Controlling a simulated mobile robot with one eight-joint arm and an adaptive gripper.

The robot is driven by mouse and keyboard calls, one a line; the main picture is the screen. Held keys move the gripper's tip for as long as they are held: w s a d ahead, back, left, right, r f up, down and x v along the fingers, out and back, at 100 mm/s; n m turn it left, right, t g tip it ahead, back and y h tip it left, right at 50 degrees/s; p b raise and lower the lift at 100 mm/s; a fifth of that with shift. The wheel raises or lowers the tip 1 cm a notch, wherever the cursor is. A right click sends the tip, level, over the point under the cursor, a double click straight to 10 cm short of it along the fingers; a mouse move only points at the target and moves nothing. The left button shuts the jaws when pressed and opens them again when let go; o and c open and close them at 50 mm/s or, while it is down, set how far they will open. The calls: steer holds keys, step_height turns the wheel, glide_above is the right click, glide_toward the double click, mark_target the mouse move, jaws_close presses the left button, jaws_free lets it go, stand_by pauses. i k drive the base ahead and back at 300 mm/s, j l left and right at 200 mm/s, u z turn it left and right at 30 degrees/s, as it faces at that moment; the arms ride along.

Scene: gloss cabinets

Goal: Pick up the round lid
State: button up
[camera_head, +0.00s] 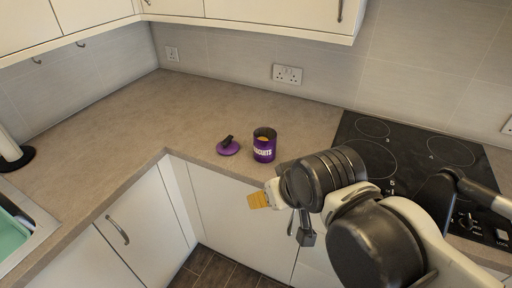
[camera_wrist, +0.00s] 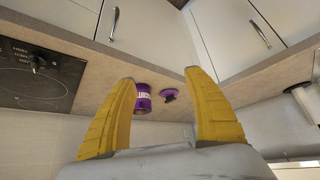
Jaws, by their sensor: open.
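The round lid (camera_head: 229,149) is purple with a dark handle on top. It lies on the worktop near its inner front corner, and it also shows in the wrist view (camera_wrist: 169,95) beyond and between my fingers. Just right of it in the head view stands a purple biscuit tin (camera_head: 264,146), upright, with its top open. The tin also shows in the wrist view (camera_wrist: 142,99), beside the lid. My gripper (camera_wrist: 160,78) is open and empty, its yellow fingers apart. In the head view it is in front of the worktop edge, below and right of the lid, not touching it.
A black hob (camera_head: 400,150) lies right of the tin. A sink (camera_head: 20,232) and a paper-towel stand (camera_head: 14,152) are at the left. Wall cabinets hang above. The beige worktop (camera_head: 130,125) is clear behind and left of the lid.

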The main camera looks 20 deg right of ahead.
mark_target(228, 146)
steer(key=j+z, duration=0.35)
steer(key=j, duration=0.3)
steer(key=j+z, duration=0.3)
steer(key=j, duration=0.3)
steer(key=k+j+z, duration=0.2)
steer(key=j+z, duration=0.15)
steer(key=j, duration=0.25)
